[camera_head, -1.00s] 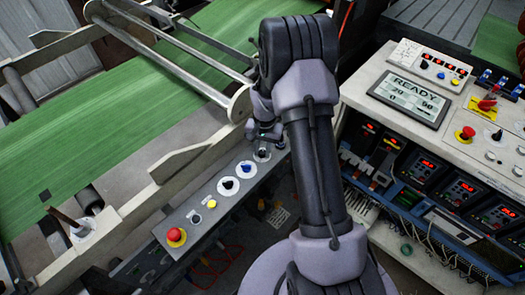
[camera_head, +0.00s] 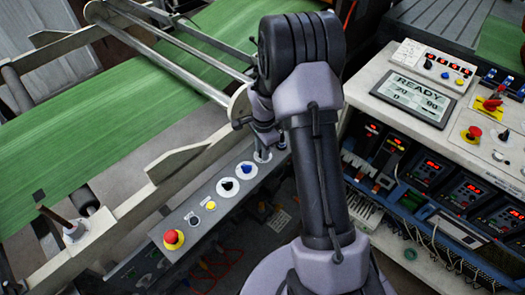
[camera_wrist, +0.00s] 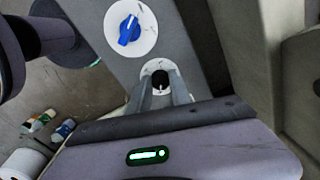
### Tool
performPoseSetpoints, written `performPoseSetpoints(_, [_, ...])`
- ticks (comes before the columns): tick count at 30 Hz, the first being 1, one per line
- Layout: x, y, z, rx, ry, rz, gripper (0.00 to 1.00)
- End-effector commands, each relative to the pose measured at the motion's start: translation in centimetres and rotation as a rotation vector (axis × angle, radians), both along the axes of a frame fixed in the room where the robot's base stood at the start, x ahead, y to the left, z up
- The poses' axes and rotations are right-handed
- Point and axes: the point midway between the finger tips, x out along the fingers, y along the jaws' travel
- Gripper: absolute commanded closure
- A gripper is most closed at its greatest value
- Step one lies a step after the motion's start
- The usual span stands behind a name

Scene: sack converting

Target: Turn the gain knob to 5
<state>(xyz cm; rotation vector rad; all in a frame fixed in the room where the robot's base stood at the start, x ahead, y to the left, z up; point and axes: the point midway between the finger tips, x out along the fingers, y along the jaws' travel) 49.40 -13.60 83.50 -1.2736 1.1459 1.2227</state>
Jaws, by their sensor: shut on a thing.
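A small black knob (camera_wrist: 160,79) on a white dial plate sits at the far end of the grey control panel (camera_head: 200,191). In the wrist view my gripper (camera_wrist: 160,90) has its two fingers at this knob and is shut on it. In the head view my gripper (camera_head: 263,153) reaches down to the panel's end, and it hides the knob there. No label or scale number is readable, so I cannot tell the knob's setting or confirm that it is the gain knob.
A blue knob (camera_head: 247,169) is beside my gripper, then a black knob (camera_head: 228,186), a yellow button (camera_head: 211,205) and a red stop button (camera_head: 173,239). A metal roller frame (camera_head: 238,104) stands close behind. A console (camera_head: 410,97) reading READY is at right.

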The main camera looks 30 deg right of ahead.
Motion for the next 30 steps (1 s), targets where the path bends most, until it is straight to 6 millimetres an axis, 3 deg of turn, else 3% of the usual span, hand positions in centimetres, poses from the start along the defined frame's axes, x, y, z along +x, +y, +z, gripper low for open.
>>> performPoseSetpoints(20, [0.11, -0.02, 0.08, -0.001, -0.003, -0.057, 1.0])
performPoseSetpoints(21, [0.11, -0.02, 0.08, 0.0, -0.003, -0.057, 0.72])
performPoseSetpoints(24, [0.09, -0.01, 0.07, 0.0, -0.002, -0.057, 0.54])
performPoseSetpoints(30, [0.05, -0.01, 0.03, 0.0, -0.001, -0.056, 0.54])
